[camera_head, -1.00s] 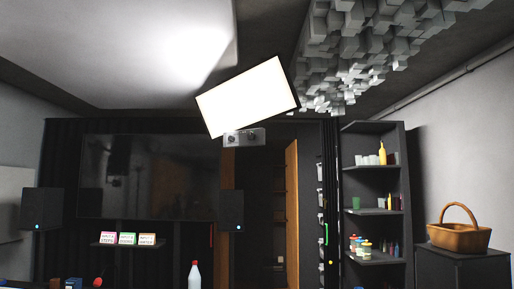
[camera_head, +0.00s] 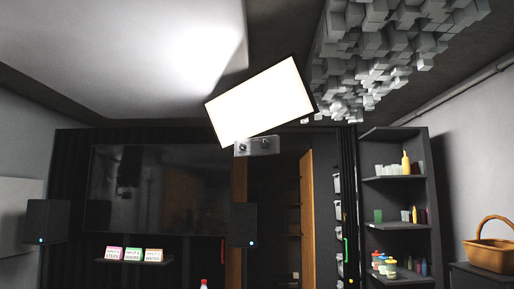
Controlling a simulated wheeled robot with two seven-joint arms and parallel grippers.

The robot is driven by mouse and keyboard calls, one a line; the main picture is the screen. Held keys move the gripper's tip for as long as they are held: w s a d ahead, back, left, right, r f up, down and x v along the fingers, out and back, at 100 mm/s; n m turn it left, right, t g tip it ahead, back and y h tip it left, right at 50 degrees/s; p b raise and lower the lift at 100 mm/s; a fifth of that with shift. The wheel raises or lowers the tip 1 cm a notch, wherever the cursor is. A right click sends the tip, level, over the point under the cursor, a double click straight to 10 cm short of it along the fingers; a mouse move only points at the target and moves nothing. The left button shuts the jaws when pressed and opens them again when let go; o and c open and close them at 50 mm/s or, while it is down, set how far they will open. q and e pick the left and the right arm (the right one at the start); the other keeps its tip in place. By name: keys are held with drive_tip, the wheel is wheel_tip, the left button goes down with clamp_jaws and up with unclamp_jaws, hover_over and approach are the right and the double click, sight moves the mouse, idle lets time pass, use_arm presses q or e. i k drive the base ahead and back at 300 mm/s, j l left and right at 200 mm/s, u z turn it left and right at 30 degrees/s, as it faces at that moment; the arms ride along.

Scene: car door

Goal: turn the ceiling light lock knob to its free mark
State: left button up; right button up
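The ceiling light (camera_head: 262,101) is a bright, tilted rectangular panel in the upper middle of the head view. A small grey box (camera_head: 257,147) sits just under its lower edge, with two dark round knobs on its front, a left one (camera_head: 242,146) and a right one (camera_head: 265,144). I cannot tell which is the lock knob, and the marks are too small to read. Neither of my grippers is in view.
A dark screen (camera_head: 150,190) and two speakers, left (camera_head: 47,221) and right (camera_head: 243,225), stand at the back. A shelf unit (camera_head: 395,200) with bottles and a wicker basket (camera_head: 491,256) are on the right. Grey foam blocks (camera_head: 390,45) hang from the ceiling.

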sight(264, 143)
drive_tip(key=i, duration=1)
